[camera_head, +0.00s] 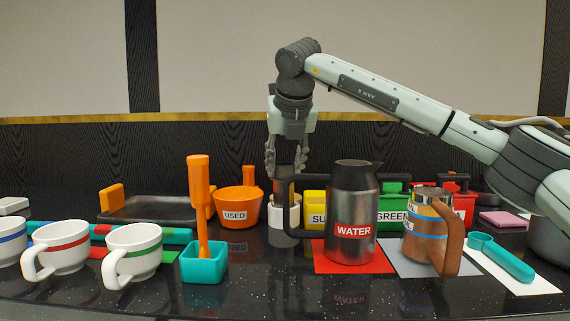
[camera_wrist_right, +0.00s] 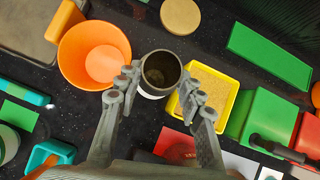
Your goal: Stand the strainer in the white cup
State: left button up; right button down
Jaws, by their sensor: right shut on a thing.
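My right gripper (camera_head: 285,160) points down at the back middle, shut on a dark grey round strainer (camera_head: 285,176). In the right wrist view the strainer (camera_wrist_right: 161,70) sits between the fingertips (camera_wrist_right: 158,85), its open rim up and its inside brownish. A white cup (camera_head: 283,223) stands on the counter right under it, partly behind the kettle's handle. In the right wrist view only a sliver of the white cup (camera_wrist_right: 150,94) shows below the strainer. The strainer looks upright. I cannot tell whether its lower end is inside the cup. My left gripper is not in view.
A steel WATER kettle (camera_head: 351,205) stands close in front right of the cup. An orange USED bowl (camera_head: 238,207) is at its left, a yellow box (camera_head: 315,210) at its right. Striped mugs (camera_head: 133,253), a teal holder (camera_head: 204,264) and a brown-handled jug (camera_head: 424,236) stand nearer.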

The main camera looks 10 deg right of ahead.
jog(key=shift+f+b, duration=0.5)
jog(key=shift+f, duration=0.25)
jog(key=c, duration=0.9)
grip_release()
jog(key=shift+r, duration=0.1)
